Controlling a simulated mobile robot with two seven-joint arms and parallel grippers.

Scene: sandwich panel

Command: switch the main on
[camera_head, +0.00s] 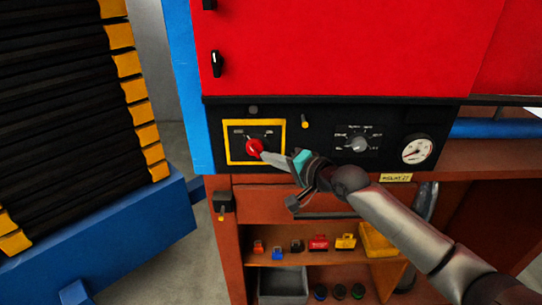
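The main switch is a red rotary knob (254,148) inside a yellow square frame (228,141) on the black control panel (225,113). My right gripper (264,156) reaches in from the right, with its fingertips at the lower right side of the red knob. They look very close to the knob or touching it; I cannot tell which. The fingers overlap in this view, so their opening is hidden. The knob's pointer position is too small to read surely. My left gripper is not in view.
Right of the knob are a grey selector dial (359,145) and a round white gauge (417,150). A red cabinet (345,45) rises above. Below, a shelf (330,258) holds several small coloured items. A blue-framed rack (110,240) stands at left.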

